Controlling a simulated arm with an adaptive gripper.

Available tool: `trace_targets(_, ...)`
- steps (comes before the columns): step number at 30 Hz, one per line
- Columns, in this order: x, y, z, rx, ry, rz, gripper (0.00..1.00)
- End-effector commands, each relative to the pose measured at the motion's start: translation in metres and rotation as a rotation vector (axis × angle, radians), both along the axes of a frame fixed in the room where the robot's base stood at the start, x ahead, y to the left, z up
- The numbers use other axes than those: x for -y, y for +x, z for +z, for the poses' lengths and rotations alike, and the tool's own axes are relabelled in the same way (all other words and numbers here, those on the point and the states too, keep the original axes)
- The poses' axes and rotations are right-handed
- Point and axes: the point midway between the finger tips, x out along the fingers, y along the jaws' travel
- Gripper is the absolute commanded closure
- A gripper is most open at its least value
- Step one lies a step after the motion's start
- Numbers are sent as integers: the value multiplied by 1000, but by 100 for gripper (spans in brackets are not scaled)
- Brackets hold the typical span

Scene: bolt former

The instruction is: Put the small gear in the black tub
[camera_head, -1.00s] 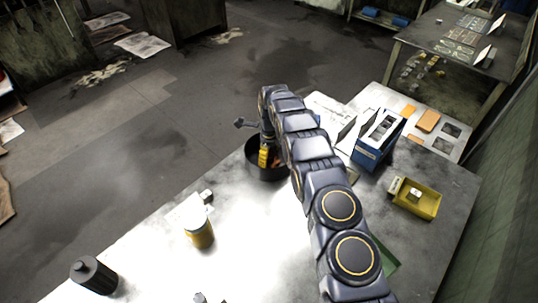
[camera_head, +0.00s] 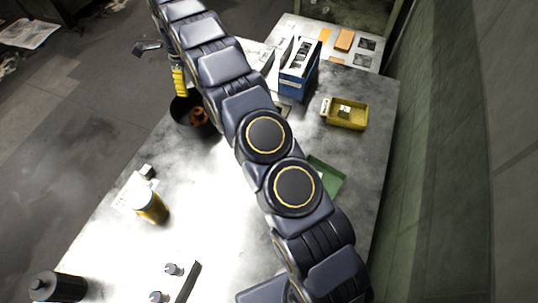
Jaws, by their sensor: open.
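The black tub (camera_head: 184,128) stands near the far left edge of the table, partly covered by my arm. A reddish-brown piece (camera_head: 198,116) lies inside it. It may be the small gear, but it is too small to tell for sure.
A blue box (camera_head: 298,83) and a yellow bin (camera_head: 347,115) stand on the right. A green tray (camera_head: 326,179) is partly behind my arm. A yellow bottle (camera_head: 152,209), a dark cylinder (camera_head: 58,286) and small metal parts (camera_head: 173,269) stand nearer.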

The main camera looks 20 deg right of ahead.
Motion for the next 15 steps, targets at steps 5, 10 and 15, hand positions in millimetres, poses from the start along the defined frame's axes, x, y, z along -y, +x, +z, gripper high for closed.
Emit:
trace_targets(5,8,-19,34,-7,1,154,44)
trace_targets(10,23,-66,89,-22,5,453,44)
trace_targets(15,37,-129,132,-46,19,767,44)
